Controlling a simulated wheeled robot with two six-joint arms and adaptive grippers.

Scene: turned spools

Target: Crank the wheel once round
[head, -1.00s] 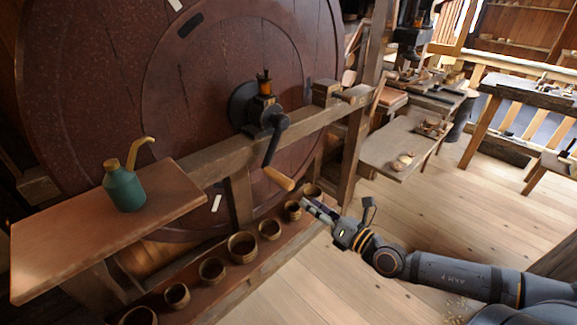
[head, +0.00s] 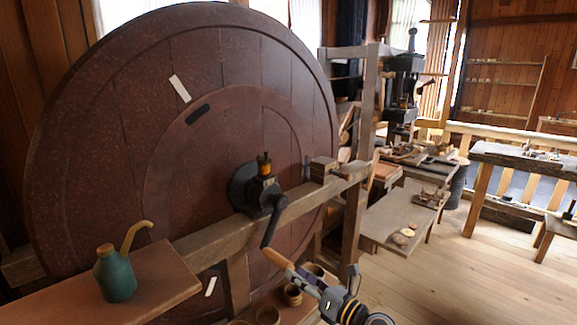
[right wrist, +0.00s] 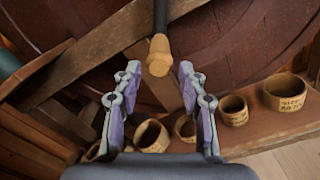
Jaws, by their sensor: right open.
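The big dark red wheel (head: 215,75) stands upright at the left, with a black hub. From the hub a black crank arm (head: 272,225) hangs down to a tan wooden handle (head: 278,258). My right gripper (head: 299,272) is at the handle's free end, coming from the lower right. In the right wrist view the handle (right wrist: 159,58) lies between the two spread fingers of my right gripper (right wrist: 160,72). The fingers are open, with a gap on both sides of the handle. My left gripper is not in view.
A wooden beam (head: 190,246) runs in front of the wheel. A green oil can (head: 115,277) stands on a shelf at the lower left. Several small wooden cups, one (right wrist: 233,109) labelled nearby, stand on a low plank below the handle. Open floor (head: 480,270) lies to the right.

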